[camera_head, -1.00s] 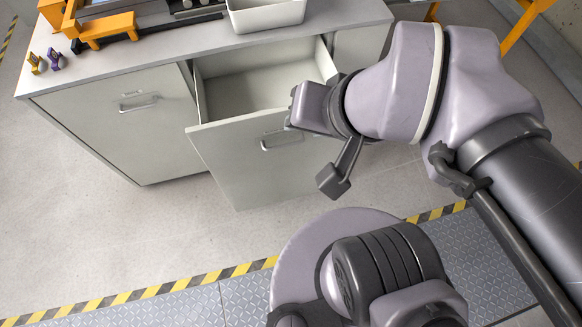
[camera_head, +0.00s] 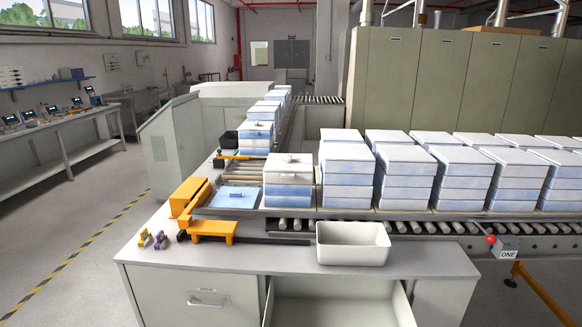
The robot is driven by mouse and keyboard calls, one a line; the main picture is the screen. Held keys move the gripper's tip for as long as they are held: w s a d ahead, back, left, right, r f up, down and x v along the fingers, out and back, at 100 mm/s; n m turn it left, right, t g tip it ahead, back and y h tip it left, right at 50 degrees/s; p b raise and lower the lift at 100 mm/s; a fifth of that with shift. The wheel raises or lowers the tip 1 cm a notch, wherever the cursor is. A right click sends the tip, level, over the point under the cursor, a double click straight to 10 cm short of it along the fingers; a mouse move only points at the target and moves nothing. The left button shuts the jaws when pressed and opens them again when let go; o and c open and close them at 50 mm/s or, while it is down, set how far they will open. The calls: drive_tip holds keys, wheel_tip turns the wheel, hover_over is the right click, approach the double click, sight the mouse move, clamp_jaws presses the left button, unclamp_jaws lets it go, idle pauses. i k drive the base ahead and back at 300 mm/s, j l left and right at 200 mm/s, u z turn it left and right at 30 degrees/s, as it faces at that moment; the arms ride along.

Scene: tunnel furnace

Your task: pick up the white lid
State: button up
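A white lid (camera_head: 289,163) with a small knob on top covers the nearest box stack (camera_head: 288,190) on the roller conveyor, behind the workbench. The stack has white and blue layers. A flat blue lid or plate (camera_head: 235,197) with a small handle lies to its left. My gripper is not in view.
An empty white bin (camera_head: 352,246) stands on the workbench (camera_head: 260,258) in front of the conveyor. The drawer (camera_head: 340,308) below is open. Orange fixtures (camera_head: 212,228) and small clamps (camera_head: 152,239) are at the left. Several more stacks (camera_head: 405,175) fill the conveyor to the right.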

sight(275, 162)
drive_tip(key=i+j+z, duration=0.1)
drive_tip(key=j, duration=0.5)
drive_tip(key=i+j+z, duration=0.1)
drive_tip(key=i+j, duration=0.15)
drive_tip(key=j, duration=0.3)
drive_tip(key=i+j+z, duration=0.1)
drive_tip(key=j, duration=0.5)
drive_tip(key=i+j+z, duration=0.1)
drive_tip(key=j, duration=0.55)
drive_tip(key=i+j+z, duration=0.15)
drive_tip(key=j, duration=0.45)
